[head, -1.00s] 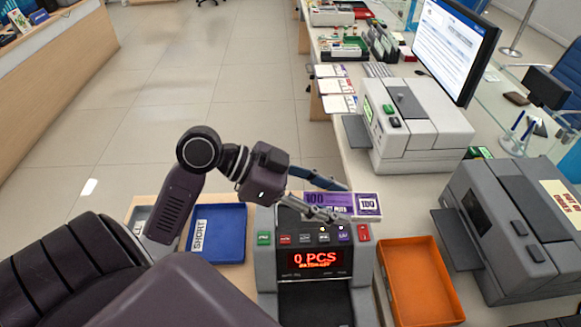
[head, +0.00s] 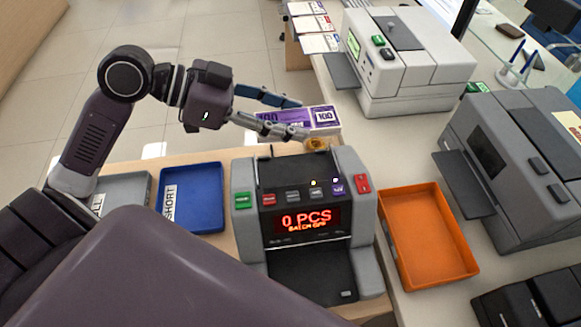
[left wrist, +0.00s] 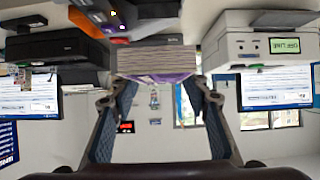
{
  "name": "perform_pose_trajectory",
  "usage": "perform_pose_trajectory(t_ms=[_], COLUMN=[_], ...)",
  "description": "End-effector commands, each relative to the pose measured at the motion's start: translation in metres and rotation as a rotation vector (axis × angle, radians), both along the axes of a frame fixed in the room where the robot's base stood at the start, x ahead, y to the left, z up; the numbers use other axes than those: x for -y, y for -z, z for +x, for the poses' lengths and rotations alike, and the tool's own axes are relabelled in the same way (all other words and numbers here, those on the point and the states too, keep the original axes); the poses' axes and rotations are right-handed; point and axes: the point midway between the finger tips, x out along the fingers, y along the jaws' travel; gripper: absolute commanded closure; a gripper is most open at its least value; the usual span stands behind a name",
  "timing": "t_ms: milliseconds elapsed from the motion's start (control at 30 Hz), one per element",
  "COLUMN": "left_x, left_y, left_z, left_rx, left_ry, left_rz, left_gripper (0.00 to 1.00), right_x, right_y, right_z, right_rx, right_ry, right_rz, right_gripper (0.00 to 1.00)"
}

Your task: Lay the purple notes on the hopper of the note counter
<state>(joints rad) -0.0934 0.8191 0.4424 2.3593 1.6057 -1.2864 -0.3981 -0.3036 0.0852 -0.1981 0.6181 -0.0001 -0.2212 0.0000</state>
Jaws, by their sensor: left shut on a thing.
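The purple notes (head: 325,116) are a banded bundle marked 100, with a white end. My left gripper (head: 303,119) is shut on the bundle, one finger on each side, and holds it behind the top of the note counter (head: 355,205). In the left wrist view the bundle (left wrist: 157,61) shows its pale layered edge between the two fingers, with a purple face below. The counter is grey and black, with a red display reading 0 PCS. My right gripper is not in view.
A blue tray marked SHORT (head: 192,199) and a grey tray (head: 124,190) stand left of the counter. An orange tray (head: 462,272) lies to its right. Larger grey machines (head: 540,195) and a white machine (head: 418,70) stand further right and behind.

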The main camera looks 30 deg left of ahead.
Motion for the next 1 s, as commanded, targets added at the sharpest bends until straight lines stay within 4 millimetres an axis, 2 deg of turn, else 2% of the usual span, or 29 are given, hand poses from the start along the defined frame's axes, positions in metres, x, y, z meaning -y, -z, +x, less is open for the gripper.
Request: perform_pose_trajectory(t_ms=[33, 100, 300, 567, 800, 1000], left_x=[0.001, 0.001, 0.0, 0.0, 0.0, 0.0], left_y=[0.016, 0.034, 0.081, 0.106, 0.139, 0.142], left_z=[-0.001, -0.001, 0.0, 0.0, 0.0, 0.0], left_rx=[-0.006, -0.006, -0.005, 0.0, -0.001, 0.003], left_ry=[-0.002, -0.003, -0.002, -0.002, -0.002, -0.001], left_rz=[-0.009, -0.007, -0.005, -0.002, -0.002, 0.001], left_gripper=[0.87, 0.87, 0.87, 0.87, 0.87, 0.87], right_x=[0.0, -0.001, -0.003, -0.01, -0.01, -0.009], right_y=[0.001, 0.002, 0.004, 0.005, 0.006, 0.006], right_z=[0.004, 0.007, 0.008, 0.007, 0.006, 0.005], right_rx=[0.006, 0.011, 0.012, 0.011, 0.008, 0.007], right_ry=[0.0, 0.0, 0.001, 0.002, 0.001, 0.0], right_rz=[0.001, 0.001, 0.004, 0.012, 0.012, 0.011], right_gripper=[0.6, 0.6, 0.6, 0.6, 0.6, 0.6])
